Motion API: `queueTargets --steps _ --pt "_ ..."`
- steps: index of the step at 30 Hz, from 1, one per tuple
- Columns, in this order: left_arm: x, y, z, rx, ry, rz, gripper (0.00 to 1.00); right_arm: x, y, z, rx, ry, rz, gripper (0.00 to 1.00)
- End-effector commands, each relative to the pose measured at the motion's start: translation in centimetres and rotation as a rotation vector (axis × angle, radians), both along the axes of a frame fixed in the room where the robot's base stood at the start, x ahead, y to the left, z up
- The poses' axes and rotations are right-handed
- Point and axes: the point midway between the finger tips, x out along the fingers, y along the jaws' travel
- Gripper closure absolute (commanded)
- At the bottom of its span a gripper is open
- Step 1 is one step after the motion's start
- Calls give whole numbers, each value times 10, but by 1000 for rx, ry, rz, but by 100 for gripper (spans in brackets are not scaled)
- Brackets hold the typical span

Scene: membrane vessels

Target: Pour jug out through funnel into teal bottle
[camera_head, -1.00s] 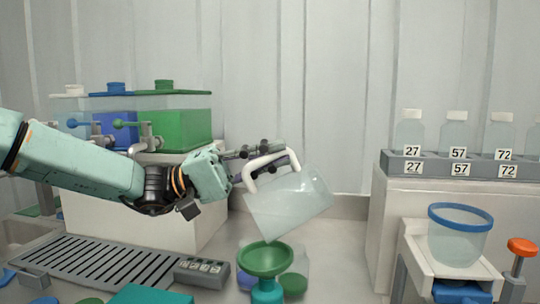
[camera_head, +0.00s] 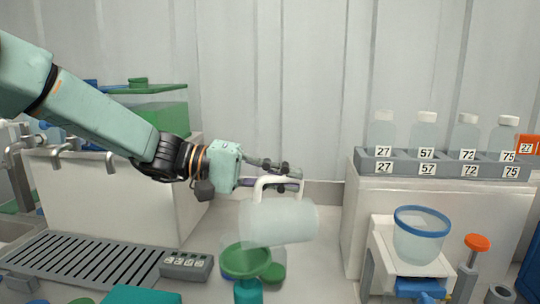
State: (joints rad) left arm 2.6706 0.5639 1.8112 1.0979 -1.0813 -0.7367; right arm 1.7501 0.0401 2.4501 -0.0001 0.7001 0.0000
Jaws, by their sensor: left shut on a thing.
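The translucent jug (camera_head: 285,224) is tilted onto its side with its white handle (camera_head: 277,182) uppermost. My left gripper (camera_head: 292,178) is shut on the handle and holds the jug in the air. The green funnel (camera_head: 246,262) is below and left of the jug, and the jug overlaps its upper edge in the picture. The funnel sits on the teal bottle (camera_head: 248,291), whose lower part is cut off by the frame. I cannot tell whether any liquid is in the jug or flowing. My right gripper is out of view.
Green and blue tanks (camera_head: 160,107) with taps stand at the left above a drain grille (camera_head: 80,262). A grey rack (camera_head: 450,165) of numbered bottles is at right. A blue-rimmed cup (camera_head: 420,236) stands on a white stand. Green-lidded containers (camera_head: 273,272) sit beside the funnel.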

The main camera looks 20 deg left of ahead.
Motion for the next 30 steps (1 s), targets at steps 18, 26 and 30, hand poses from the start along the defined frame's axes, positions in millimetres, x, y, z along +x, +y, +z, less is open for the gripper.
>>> queueTargets --steps 18,26,30 --pt "31 -35 -13 282 245 -3 100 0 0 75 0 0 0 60" --pt "40 -46 -19 369 322 -1 100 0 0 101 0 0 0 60" --pt "42 -48 -23 384 338 -1 100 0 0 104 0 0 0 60"
